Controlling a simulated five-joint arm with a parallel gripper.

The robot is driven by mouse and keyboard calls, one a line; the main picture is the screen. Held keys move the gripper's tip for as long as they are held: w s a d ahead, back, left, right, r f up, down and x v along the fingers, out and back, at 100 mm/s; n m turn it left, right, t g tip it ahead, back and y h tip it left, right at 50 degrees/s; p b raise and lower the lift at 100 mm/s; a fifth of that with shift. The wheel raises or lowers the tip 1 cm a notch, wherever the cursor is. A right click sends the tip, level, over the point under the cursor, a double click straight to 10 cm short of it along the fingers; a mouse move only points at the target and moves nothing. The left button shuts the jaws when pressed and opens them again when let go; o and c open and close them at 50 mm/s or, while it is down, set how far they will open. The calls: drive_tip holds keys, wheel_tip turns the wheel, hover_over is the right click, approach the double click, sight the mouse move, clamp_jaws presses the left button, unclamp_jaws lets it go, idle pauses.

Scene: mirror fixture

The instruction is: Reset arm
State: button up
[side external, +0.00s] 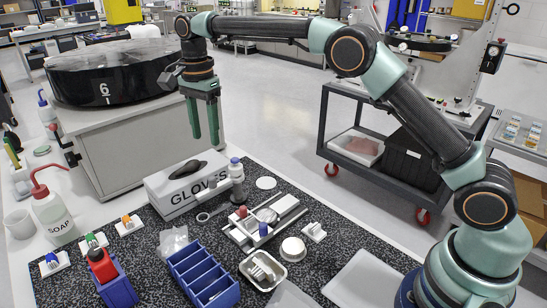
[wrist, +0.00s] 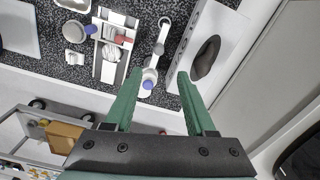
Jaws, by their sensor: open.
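My gripper (side external: 204,120) has two long green fingers and hangs pointing down, high above the back of the speckled bench mat (side external: 335,236). Its fingers are apart with nothing between them. In the wrist view my gripper (wrist: 158,75) also shows spread and empty. A white mirror fixture (side external: 262,222) with a red knob, a blue knob and a round disc stands on the mat below. It also shows in the wrist view (wrist: 112,48), left of the fingers. A white bottle with a blue cap (wrist: 149,80) appears between the fingers in the wrist view, well below them.
A glove box (side external: 187,185) stands below my gripper. Blue bins (side external: 203,275), a white tray (side external: 262,270) and a soap bottle (side external: 53,212) stand nearer the front. A large black drum (side external: 112,72) is left of my gripper. A dark cart (side external: 390,140) stands behind the bench.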

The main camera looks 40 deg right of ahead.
drive_tip(key=s+d+r+n+t, duration=0.3)
drive_tip(key=s+d+r+n, duration=0.5)
drive_tip(key=s, duration=0.3)
drive_tip(key=s+d+f+n+t, duration=0.1)
drive_tip(key=s+d+f+n, duration=0.1)
drive_tip(key=s, duration=0.5)
drive_tip(key=s+d+f+n+t, duration=0.1)
drive_tip(key=s+d+f+n, duration=0.1)
drive_tip(key=s+n, duration=0.3)
drive_tip(key=shift+s+d+f+t, duration=0.3)
drive_tip(key=shift+s+d, duration=0.25)
drive_tip(key=shift+s, duration=0.55)
